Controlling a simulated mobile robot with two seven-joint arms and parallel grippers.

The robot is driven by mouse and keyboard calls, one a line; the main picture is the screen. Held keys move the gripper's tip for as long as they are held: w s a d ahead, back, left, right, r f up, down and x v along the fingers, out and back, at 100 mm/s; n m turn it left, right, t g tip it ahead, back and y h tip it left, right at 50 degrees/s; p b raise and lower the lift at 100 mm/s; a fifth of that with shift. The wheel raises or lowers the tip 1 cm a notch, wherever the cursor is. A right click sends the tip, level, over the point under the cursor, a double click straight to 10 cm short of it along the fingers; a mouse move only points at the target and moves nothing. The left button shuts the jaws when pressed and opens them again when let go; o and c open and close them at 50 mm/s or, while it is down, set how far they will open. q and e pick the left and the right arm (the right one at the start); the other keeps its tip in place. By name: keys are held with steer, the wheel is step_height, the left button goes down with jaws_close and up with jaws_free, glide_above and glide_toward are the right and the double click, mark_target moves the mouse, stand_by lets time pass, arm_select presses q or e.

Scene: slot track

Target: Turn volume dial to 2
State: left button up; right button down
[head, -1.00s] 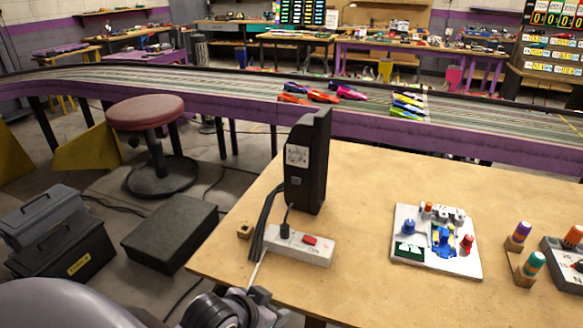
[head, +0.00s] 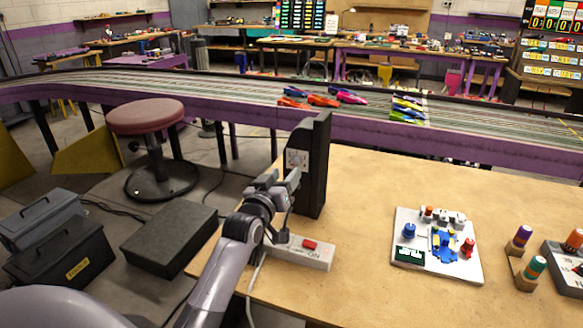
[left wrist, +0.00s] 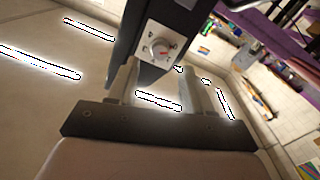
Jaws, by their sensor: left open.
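A tall black box (head: 316,190) stands upright near the table's left edge. A light square plate on its front carries the volume dial (head: 297,158). The marks are too small to read. My left gripper (head: 289,181) is in front of the box, just below the dial. In the left wrist view, the fingers of my left gripper (left wrist: 160,78) are apart with nothing between them, short of the dial. My right gripper is out of view.
A white power strip (head: 302,252) with a red switch lies below my left gripper, with cables beside it. A white board (head: 408,272) with colored parts lies right of center. Colored knobs on a wooden block (head: 521,275) stand farther right. The table between is clear.

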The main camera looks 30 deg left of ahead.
mark_target(294, 164)
arm_select(q)
steer(key=shift+x, duration=2.55)
jaws_close()
